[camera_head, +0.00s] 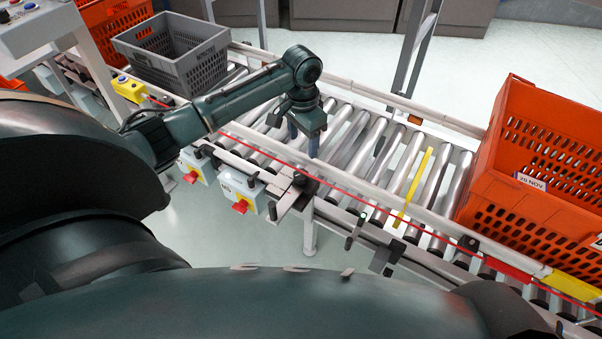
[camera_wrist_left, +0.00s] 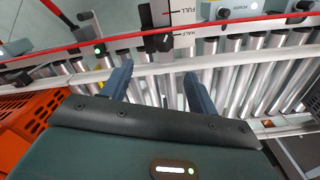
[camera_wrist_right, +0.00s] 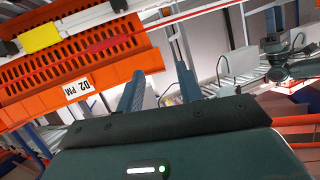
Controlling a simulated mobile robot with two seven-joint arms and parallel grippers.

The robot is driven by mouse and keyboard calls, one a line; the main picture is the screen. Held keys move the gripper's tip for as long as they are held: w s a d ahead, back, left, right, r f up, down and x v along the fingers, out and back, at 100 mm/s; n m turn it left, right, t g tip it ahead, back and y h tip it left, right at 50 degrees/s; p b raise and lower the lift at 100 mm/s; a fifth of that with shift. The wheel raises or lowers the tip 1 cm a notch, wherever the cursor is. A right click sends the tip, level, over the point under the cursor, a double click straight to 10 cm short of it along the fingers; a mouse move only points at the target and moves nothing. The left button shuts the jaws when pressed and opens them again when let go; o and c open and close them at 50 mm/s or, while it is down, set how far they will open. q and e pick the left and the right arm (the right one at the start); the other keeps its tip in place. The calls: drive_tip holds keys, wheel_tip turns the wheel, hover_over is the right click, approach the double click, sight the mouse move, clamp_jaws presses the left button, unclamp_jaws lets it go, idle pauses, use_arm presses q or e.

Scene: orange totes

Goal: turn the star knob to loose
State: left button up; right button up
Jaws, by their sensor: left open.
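My left gripper (camera_head: 303,140) points down over the roller conveyor, its two blue fingers apart with nothing between them. In the left wrist view the open fingers (camera_wrist_left: 157,75) lie just short of a dark knob-like block (camera_wrist_left: 157,42) on a plate marked FULL and HALF. In the head view a dark knob (camera_head: 298,183) sits on the front rail bracket, below the gripper and apart from it. I cannot make out a star shape or a loose mark. My right gripper (camera_wrist_right: 160,75) is open and empty near an orange tote, outside the head view.
A grey crate (camera_head: 190,78) stands at the conveyor's back left, and an orange tote (camera_head: 478,205) at the right. Switch boxes (camera_head: 240,185) and a black handle (camera_head: 355,230) line the front rail. A red cord (camera_head: 345,187) runs along it.

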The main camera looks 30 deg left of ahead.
sight(301, 170)
use_arm(q)
drive_tip(key=f+b, duration=0.1)
drive_tip(key=f, duration=0.3)
drive_tip(key=f+b, duration=0.1)
drive_tip(key=f, duration=0.3)
drive_tip(key=f+b, duration=0.1)
drive_tip(key=f, duration=0.3)
drive_tip(key=shift+a+f, duration=0.25)
drive_tip(key=shift+f, duration=0.05)
drive_tip(key=shift+c, duration=0.2)
drive_tip(key=shift+r, duration=0.1)
drive_tip(key=c, duration=0.9)
